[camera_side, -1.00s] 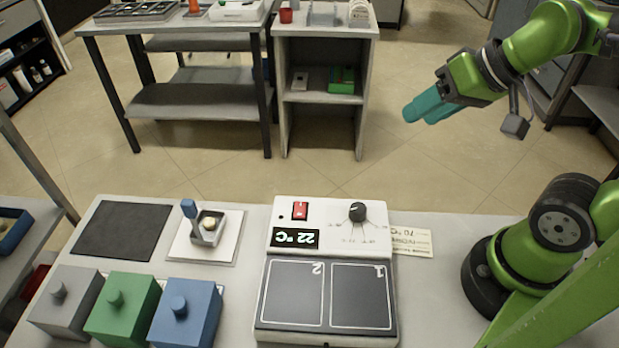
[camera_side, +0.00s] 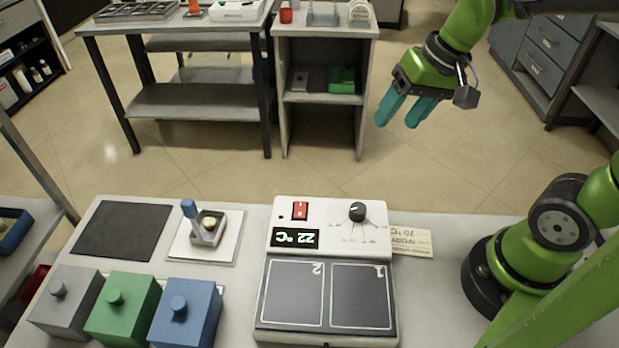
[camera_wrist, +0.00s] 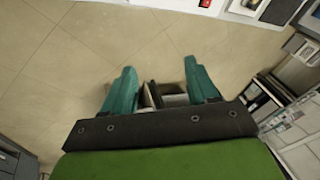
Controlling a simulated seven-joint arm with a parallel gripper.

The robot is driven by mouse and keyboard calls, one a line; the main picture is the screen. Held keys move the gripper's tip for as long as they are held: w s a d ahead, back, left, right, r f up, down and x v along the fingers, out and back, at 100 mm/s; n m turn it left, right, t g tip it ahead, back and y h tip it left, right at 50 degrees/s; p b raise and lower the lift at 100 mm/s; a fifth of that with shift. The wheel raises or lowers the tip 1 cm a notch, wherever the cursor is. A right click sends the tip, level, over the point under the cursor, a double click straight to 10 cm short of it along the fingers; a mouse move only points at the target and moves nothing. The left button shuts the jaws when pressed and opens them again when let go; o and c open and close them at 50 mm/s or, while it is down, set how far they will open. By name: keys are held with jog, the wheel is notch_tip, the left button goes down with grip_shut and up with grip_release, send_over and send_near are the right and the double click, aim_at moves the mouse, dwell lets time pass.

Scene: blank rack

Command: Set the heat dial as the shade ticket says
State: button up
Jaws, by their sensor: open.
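The heat dial (camera_side: 357,211) is a black knob with a white mark, on the white panel of the hot plate unit (camera_side: 325,215). Small markings surround it, too small to read surely. The display (camera_side: 296,237) reads 22 °C, upside down in the side view. The shade ticket (camera_side: 412,241) lies to the right of the unit, partly under its edge; it seems to read IVORY, 70 °C. My gripper (camera_side: 407,112) is open and empty, high up beyond the unit and away from the dial. Its teal fingers also show in the wrist view (camera_wrist: 163,88), apart, with floor below.
A red switch (camera_side: 300,210) sits left of the dial. Two dark plates (camera_side: 328,296) numbered 1 and 2 fill the unit's near part. A small holder with a blue handle (camera_side: 205,228) stands left. Grey, green (camera_side: 122,308) and blue lidded boxes stand front left. A dark mat (camera_side: 121,230) lies behind them.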

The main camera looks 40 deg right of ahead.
aim_at(359, 207)
jog(key=w+a+f+m+g+y, duration=0.1)
jog(key=w+a+m+g, duration=0.3)
jog(key=g, duration=0.3)
jog(key=x, duration=1.6)
jog(key=shift+w+d+f, duration=0.1)
jog(key=shift+w, duration=0.15)
jog(key=c, duration=1)
